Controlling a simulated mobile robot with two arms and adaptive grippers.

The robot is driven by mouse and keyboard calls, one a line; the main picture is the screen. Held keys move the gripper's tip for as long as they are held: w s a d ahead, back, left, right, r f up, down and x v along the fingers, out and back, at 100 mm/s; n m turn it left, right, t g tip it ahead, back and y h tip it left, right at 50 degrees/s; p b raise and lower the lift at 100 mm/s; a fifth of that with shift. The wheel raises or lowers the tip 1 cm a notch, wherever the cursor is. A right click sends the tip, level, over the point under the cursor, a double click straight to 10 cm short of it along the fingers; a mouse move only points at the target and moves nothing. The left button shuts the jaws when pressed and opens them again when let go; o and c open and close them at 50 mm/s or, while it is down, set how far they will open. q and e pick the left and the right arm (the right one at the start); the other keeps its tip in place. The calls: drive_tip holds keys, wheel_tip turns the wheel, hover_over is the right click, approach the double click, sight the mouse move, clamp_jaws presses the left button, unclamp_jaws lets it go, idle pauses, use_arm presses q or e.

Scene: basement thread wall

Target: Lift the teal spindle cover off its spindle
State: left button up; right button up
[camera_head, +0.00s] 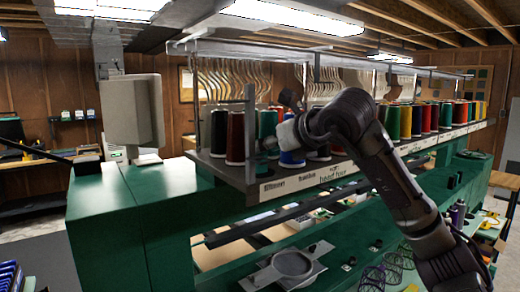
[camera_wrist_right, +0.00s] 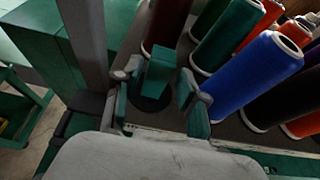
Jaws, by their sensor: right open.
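The teal spindle cover (camera_wrist_right: 158,72) is a small block-like piece over a dark round base on the thread shelf, seen in the right wrist view. My right gripper (camera_wrist_right: 155,88) is open, with one finger on each side of the cover. I cannot tell whether either finger touches it. In the head view my right gripper (camera_head: 268,144) reaches from the right to the near left part of the shelf, and the cover is hard to make out there. My left gripper is not in view.
A blue spool (camera_wrist_right: 258,75) stands close to the right finger, with a green spool (camera_wrist_right: 228,36) behind it. A dark red spool (camera_head: 235,138) and a grey upright post (camera_head: 250,130) stand left of the gripper. More spools line the shelf (camera_head: 330,172) to the right.

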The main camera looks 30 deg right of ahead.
drive_tip(key=shift+x, duration=1.35)
drive_tip(key=shift+s, duration=0.1)
drive_tip(key=c, duration=0.6)
wheel_tip(320, 180, up, 18)
drive_tip(key=shift+r, duration=0.1)
